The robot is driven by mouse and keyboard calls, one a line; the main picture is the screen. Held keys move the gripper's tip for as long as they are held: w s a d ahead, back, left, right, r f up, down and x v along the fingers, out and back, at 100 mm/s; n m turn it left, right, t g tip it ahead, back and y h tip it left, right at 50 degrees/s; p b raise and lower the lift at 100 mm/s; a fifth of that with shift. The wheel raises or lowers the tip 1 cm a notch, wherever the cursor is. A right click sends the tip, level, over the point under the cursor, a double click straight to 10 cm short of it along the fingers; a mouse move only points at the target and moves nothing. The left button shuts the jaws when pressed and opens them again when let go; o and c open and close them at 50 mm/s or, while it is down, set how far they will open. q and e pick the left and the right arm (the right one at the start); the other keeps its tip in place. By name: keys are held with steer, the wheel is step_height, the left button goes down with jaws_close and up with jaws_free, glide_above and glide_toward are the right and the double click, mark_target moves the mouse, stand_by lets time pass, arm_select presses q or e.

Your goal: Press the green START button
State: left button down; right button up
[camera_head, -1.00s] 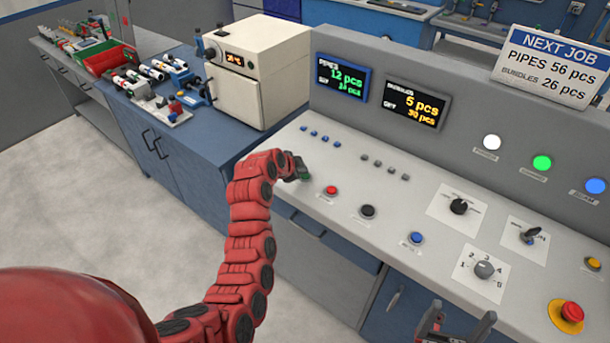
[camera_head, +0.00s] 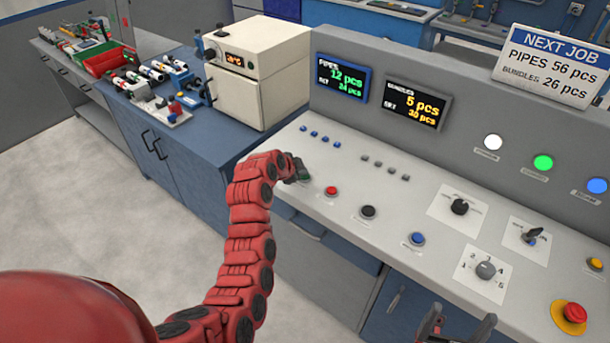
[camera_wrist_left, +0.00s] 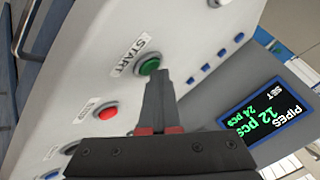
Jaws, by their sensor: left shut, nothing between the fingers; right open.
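My right gripper (camera_head: 461,318) is open at the bottom edge, in front of the console.
A red button (camera_head: 330,190), a black button (camera_head: 368,211) and a blue button (camera_head: 417,238) follow to the right. Small blue buttons (camera_head: 320,135) lie behind. Rotary knobs (camera_head: 486,269) and a red emergency stop (camera_head: 574,312) are further right. A beige oven (camera_head: 258,75) stands left.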

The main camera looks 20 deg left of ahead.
arm_select(q)
steer(key=shift+r, duration=0.75)
steer(key=shift+r+b, duration=0.5)
steer(key=shift+r, duration=2)
